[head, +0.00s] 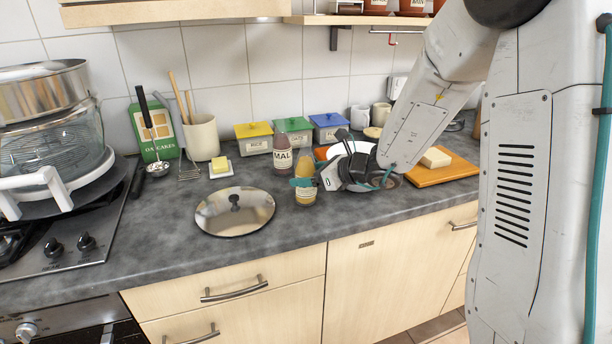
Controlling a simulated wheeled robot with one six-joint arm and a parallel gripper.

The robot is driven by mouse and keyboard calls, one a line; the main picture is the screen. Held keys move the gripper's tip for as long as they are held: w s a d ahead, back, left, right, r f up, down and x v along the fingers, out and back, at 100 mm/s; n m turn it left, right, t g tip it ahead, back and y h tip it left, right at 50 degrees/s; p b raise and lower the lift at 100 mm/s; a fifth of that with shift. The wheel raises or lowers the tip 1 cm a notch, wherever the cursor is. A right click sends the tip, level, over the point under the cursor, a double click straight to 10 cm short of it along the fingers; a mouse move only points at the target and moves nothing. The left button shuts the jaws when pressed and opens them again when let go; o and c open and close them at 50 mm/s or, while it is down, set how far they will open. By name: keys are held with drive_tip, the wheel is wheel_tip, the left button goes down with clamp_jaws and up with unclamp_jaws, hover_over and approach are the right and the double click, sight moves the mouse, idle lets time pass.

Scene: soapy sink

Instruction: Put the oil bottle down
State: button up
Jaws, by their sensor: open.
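The oil bottle (306,190), with yellow contents and a pale label, stands upright on the grey worktop (150,225) near its front edge. My gripper (305,182) reaches in from the right at the bottle's height. Its teal fingertips are open and lie around or right beside the bottle. I cannot tell from this view whether they touch it. The gripper's dark body is just right of the bottle.
A dark bottle labelled MAL (283,158) stands close behind. A round metal lid (234,211) lies to the left. A butter dish (220,168) and coloured-lidded tins (293,136) stand behind. A wooden board (440,176) is at right.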

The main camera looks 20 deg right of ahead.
drive_tip(key=v, duration=1.1)
drive_tip(key=s+a+r+n+g, duration=0.2)
drive_tip(key=s+a+n+g, duration=0.2)
drive_tip(key=s+a+n, duration=0.3)
drive_tip(key=s+a+r+n+g, duration=0.3)
drive_tip(key=s+a+n+g, duration=0.1)
drive_tip(key=s+n, duration=0.5)
drive_tip(key=s+d+n+h, duration=0.3)
drive_tip(key=s+n+h, duration=0.1)
drive_tip(key=s+n, duration=0.2)
drive_tip(key=s+d+n+g+h, duration=0.1)
drive_tip(key=s+d+n+h, duration=0.3)
drive_tip(key=s+n, duration=0.2)
drive_tip(key=shift+s+r, duration=0.25)
drive_tip(key=shift+s, duration=0.45)
